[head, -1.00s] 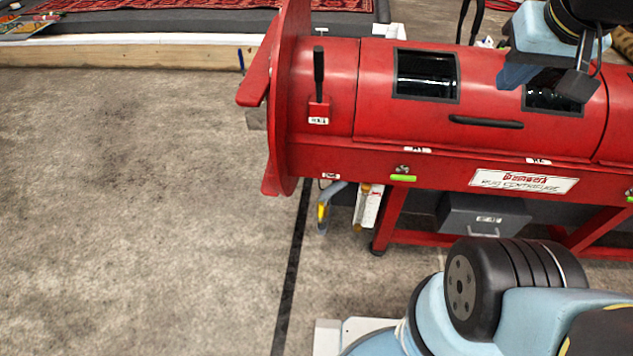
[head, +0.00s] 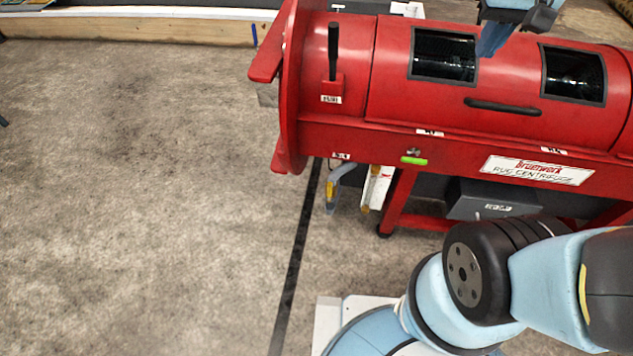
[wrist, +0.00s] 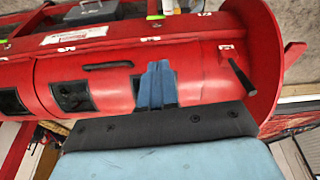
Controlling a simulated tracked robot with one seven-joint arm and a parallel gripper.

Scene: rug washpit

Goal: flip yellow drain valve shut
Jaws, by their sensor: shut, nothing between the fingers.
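The yellow drain valve (head: 330,190) shows as a small yellow part on a grey bent pipe (head: 340,172) under the left end of the red rug centrifuge (head: 390,100). It is small, so its exact position is hard to tell. I cannot make it out in the wrist view. My gripper (head: 488,48) is at the top of the head view, over the drum near a window, well above and right of the valve. In the wrist view my gripper (wrist: 158,66) has its blue fingers together, with nothing between them, in front of the drum.
A black lever (head: 334,50) stands on the drum's left part. A white and orange item (head: 376,188) hangs just right of the valve. A grey box (head: 492,198) sits beneath the frame. Open floor (head: 150,200) lies left of the centrifuge, crossed by a black stripe (head: 297,255).

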